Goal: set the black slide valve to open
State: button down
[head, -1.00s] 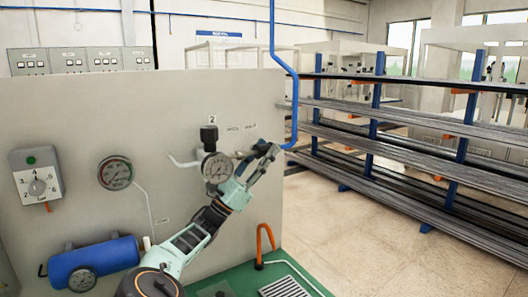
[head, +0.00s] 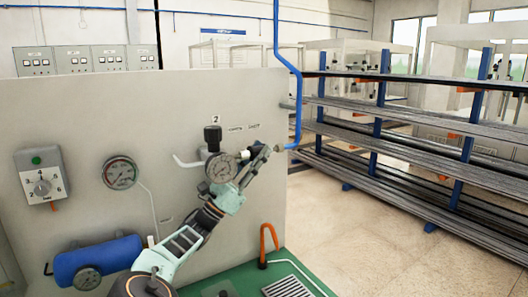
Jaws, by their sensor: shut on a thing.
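My gripper (head: 262,151) is in front of the grey panel (head: 90,115), beside the lower end of the blue pipe (head: 296,110). Its jaws are closed at the place of the black slide valve, on the line between the round gauge (head: 222,168) and that pipe. The jaws hide most of the valve, so I cannot tell its exact position. Two small labels, a left one (head: 236,128) and a right one (head: 254,126), sit just above; their print is too small to read surely.
A black knob (head: 212,134) under a "2" label stands above the gauge. A second gauge (head: 120,173), a selector dial (head: 42,186) and a blue tank (head: 98,260) are at left. An orange hook (head: 268,245) rises from the green base. Racks fill the right.

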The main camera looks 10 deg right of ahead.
jog(key=shift+a, duration=0.15)
jog(key=c, duration=1.8)
grip_release()
jog(key=shift+o, duration=0.9)
jog(key=shift+s+a, duration=0.1)
jog(key=shift+a, duration=0.05)
jog(key=v, duration=1.2)
